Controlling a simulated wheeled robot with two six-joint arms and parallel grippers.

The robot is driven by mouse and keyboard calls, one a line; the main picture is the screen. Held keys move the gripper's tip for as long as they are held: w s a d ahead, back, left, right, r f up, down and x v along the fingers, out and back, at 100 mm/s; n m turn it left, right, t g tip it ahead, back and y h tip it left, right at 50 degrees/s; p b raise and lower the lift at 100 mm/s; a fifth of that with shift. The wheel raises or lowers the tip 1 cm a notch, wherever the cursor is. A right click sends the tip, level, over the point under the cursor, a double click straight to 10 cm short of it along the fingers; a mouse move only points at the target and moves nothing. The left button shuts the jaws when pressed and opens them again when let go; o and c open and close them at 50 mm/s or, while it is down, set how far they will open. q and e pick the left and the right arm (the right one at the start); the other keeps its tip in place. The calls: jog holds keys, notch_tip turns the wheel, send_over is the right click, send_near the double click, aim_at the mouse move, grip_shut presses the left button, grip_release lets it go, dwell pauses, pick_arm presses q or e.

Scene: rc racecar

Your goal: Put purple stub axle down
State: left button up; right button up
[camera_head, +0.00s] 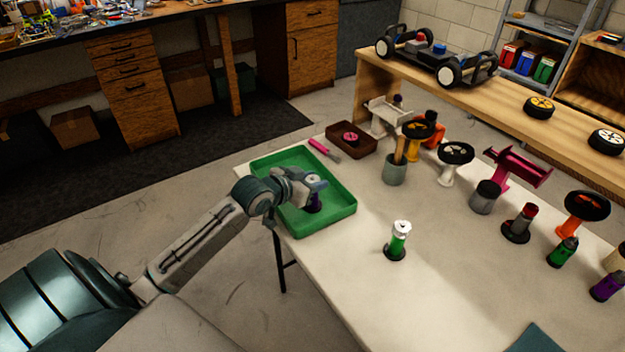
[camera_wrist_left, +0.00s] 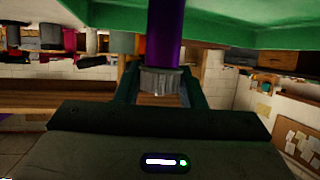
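My left gripper (camera_head: 314,187) is over the green tray (camera_head: 333,222) on the white table. A purple stub axle (camera_head: 315,201) is under its fingers, inside the tray's outline. In the left wrist view the purple shaft (camera_wrist_left: 165,35) with a grey ribbed end stands between the two fingers (camera_wrist_left: 160,85), which seem to meet the grey end on both sides. The green tray also fills the top of that view (camera_wrist_left: 240,22). Whether the axle touches the tray floor cannot be told. My right gripper is not in view.
A green and white part (camera_head: 398,240) stands right of the tray. A brown tray (camera_head: 352,140), a pink-handled tool (camera_head: 322,148) and a grey cup (camera_head: 395,171) are behind. Several parts stand at the right, one purple (camera_head: 607,287). The table's front middle is clear.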

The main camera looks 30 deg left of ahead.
pick_arm(q)
jog(key=o, duration=0.3)
jog(key=shift+o, duration=0.7)
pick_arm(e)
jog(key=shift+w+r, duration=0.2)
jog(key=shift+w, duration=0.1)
pick_arm(q)
jog(key=shift+s+a+r, duration=0.2)
jog(key=shift+s+r, duration=0.1)
jog(key=shift+s, duration=0.2)
jog(key=p+v, duration=0.4)
jog(key=v, duration=0.7)
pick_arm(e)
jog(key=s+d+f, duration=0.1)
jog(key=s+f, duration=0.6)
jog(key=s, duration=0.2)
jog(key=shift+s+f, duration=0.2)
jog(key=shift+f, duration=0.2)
pick_arm(q)
jog(key=shift+d, duration=0.1)
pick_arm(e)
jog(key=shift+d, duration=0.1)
